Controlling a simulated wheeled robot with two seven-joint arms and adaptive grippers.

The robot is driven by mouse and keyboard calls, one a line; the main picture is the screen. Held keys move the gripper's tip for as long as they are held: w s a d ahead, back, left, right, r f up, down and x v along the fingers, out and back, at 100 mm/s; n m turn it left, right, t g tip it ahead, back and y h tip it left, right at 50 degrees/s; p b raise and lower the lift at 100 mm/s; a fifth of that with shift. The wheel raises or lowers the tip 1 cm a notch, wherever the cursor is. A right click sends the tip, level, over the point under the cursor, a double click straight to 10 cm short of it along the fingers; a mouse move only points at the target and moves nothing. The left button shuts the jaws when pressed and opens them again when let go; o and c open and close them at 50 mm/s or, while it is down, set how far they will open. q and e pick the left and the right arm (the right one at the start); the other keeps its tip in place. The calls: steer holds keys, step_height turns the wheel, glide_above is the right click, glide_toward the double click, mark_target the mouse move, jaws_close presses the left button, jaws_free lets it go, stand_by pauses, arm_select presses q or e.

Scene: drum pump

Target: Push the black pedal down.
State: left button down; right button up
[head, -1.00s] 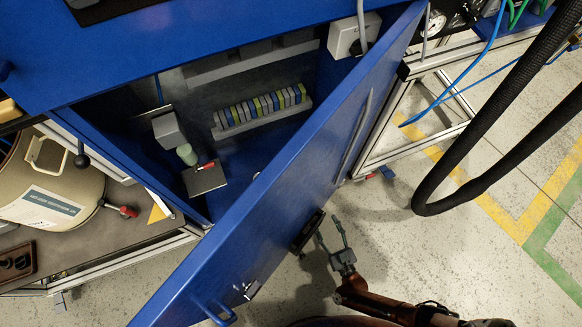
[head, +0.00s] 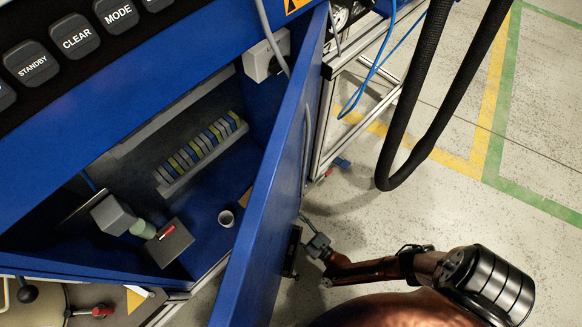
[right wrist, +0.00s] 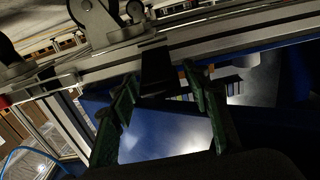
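My left gripper is not in view.
The blue door (head: 262,222) stands open across the middle. Thick black hoses (head: 415,130) hang at the right. A metal frame (head: 322,125) stands behind the door. Floor at right is clear.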

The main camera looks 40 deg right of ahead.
jaws_close()
stand_by(0.3)
steer(key=shift+d, duration=0.1)
steer(key=shift+w+d+f+t, duration=0.15)
steer(key=shift+d+f+t, duration=0.05)
steer(key=shift+d+t, duration=0.15)
steer(key=shift+f+t, duration=0.1)
steer(key=shift+t, duration=0.15)
steer(key=shift+s+f, duration=0.1)
steer(key=shift+s, duration=0.2)
steer(key=shift+s+a, duration=0.1)
steer(key=shift+s, duration=0.05)
jaws_free()
steer(key=shift+o, duration=1.1)
steer(key=shift+a, duration=0.25)
